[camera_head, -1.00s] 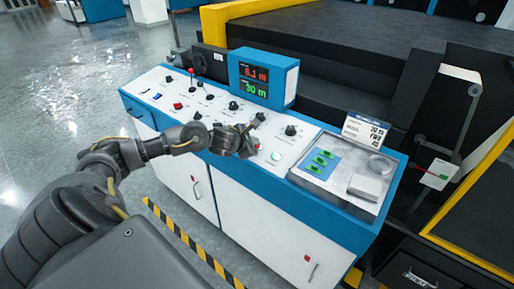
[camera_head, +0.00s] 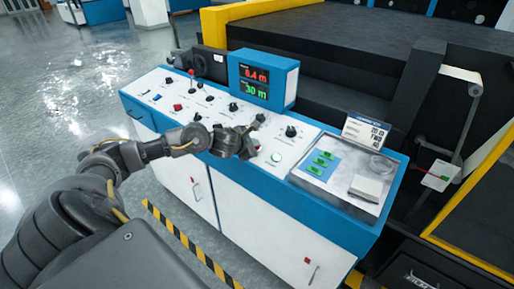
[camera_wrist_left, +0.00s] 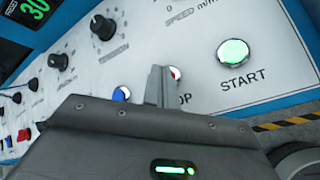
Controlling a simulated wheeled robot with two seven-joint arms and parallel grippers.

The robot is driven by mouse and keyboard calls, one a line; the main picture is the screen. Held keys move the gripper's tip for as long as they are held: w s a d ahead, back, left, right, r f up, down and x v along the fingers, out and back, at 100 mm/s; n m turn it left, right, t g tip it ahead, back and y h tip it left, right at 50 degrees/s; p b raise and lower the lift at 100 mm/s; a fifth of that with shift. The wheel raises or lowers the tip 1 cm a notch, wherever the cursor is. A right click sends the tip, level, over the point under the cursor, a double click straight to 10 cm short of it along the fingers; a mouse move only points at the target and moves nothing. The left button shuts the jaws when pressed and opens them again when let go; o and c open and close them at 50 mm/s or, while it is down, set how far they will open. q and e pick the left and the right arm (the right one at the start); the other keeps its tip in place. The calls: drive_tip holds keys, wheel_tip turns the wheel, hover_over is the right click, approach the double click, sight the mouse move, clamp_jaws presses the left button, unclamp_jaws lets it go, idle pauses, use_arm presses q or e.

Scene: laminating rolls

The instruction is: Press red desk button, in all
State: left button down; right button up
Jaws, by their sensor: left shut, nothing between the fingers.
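My left gripper (camera_head: 254,140) is shut and empty, low over the white sloping control panel (camera_head: 215,102). In the left wrist view its closed fingertips (camera_wrist_left: 162,74) are in front of a red button (camera_wrist_left: 176,73), of which only a sliver shows. The label below it is partly covered and ends in "OP". I cannot tell whether the fingers touch the button. In the head view the gripper hides this button. Another red button (camera_head: 178,107) is farther left on the panel.
A green-white START button (camera_wrist_left: 233,52) is right of the fingers; a blue button (camera_wrist_left: 121,94) is left. Black knobs (camera_head: 291,131) stand close by. A blue display box (camera_head: 263,79) rises behind the panel. A clear-covered tray (camera_head: 345,178) is to the right.

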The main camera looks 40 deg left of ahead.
use_arm(q)
drive_tip(key=shift+f, duration=0.15)
idle(0.5)
drive_tip(key=shift+s+r+p, duration=0.15)
drive_tip(key=shift+r+p, duration=0.15)
drive_tip(key=shift+r, duration=0.5)
drive_tip(key=r+p, duration=0.2)
drive_tip(key=r, duration=0.1)
drive_tip(key=r+p, duration=0.1)
drive_tip(key=r, duration=0.1)
drive_tip(key=shift+s+p, duration=0.3)
drive_tip(key=shift+s, duration=0.1)
idle(0.5)
